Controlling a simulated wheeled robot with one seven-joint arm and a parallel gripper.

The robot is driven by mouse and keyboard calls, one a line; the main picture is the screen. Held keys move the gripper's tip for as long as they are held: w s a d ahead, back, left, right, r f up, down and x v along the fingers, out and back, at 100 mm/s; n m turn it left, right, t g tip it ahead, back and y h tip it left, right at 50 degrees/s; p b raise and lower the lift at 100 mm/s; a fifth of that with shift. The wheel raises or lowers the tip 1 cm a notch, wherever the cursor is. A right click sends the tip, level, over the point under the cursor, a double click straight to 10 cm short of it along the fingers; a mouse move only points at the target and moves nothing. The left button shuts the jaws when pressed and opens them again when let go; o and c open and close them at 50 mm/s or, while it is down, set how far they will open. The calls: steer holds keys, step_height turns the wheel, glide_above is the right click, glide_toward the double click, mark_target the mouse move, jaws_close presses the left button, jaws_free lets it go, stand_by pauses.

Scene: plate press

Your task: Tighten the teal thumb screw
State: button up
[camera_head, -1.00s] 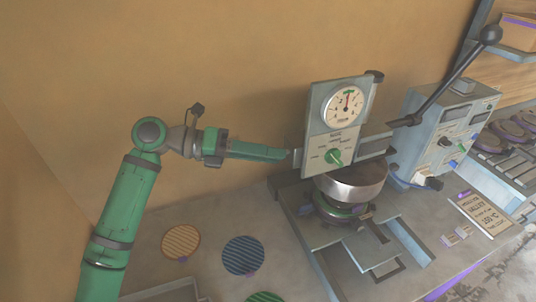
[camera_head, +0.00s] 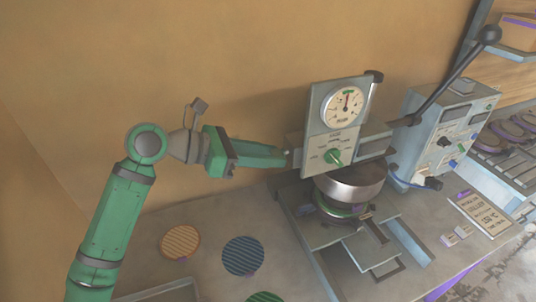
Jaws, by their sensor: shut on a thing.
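My gripper (camera_head: 284,156) reaches in from the left, its green fingers level and closed at the left side of the press head (camera_head: 318,125). The teal thumb screw is hidden between the fingertips, at the small grey stub beside the head. I cannot see how far it is screwed in. The head carries a round dial gauge (camera_head: 346,103) with its needle near the top and a green selector knob (camera_head: 333,156) on the front panel. The fingers are to the left of this knob and apart from it.
Below the head are a round metal press plate (camera_head: 350,186) and a stand. A black-knobbed lever (camera_head: 457,78) rises to the right, by a grey control box (camera_head: 440,140). An orange disc (camera_head: 180,242), a blue disc (camera_head: 243,255) and a green disc (camera_head: 265,297) lie on the bench.

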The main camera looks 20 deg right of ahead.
steer(key=shift+f+m, duration=0.1)
steer(key=shift+m, duration=0.2)
stand_by(0.4)
steer(key=o, duration=1)
steer(key=shift+o, duration=0.2)
steer(key=shift+a, duration=0.1)
steer(key=v, duration=1)
steer(key=shift+s+a+r, duration=0.2)
steer(key=shift+a+r, duration=0.05)
